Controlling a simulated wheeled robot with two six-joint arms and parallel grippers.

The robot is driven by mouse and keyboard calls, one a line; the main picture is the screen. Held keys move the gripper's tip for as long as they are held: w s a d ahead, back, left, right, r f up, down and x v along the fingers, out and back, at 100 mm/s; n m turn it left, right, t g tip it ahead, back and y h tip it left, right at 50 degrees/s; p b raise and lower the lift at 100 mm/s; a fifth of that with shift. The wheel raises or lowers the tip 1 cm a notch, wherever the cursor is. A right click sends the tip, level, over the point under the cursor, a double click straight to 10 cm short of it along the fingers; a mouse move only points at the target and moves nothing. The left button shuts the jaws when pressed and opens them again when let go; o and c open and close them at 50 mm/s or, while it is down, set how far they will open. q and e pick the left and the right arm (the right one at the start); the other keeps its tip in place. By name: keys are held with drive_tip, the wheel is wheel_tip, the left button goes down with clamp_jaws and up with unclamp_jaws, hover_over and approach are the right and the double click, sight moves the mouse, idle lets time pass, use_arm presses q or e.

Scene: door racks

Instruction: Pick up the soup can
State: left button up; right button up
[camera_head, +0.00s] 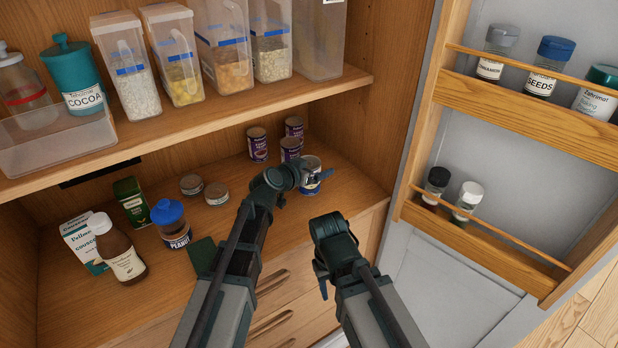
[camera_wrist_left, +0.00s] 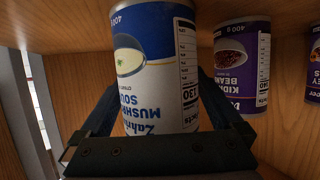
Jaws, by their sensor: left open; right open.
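The soup can (camera_head: 311,167), with a blue and white mushroom soup label, stands on the lower shelf, partly hidden by my left gripper (camera_head: 304,186). The left wrist view shows the soup can (camera_wrist_left: 155,75) close up and inverted in the picture. My left gripper's open fingers (camera_wrist_left: 163,105) lie on either side of its label end. I cannot tell whether they touch it. My right gripper (camera_head: 322,280) is open and empty, lower right in the head view, in front of the cabinet.
Kidney bean cans stand close behind the soup can; one (camera_wrist_left: 243,65) is just right of the fingers in the wrist view. Short tins (camera_head: 204,190), a peanut jar (camera_head: 173,232) and a bottle (camera_head: 118,252) stand left. The upper shelf (camera_head: 215,120) overhangs. The door rack (camera_head: 490,240) is at right.

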use_arm(q)
drive_tip(key=shift+c, duration=0.3)
drive_tip(key=c, duration=1.5)
drive_tip(key=shift+r, duration=0.1)
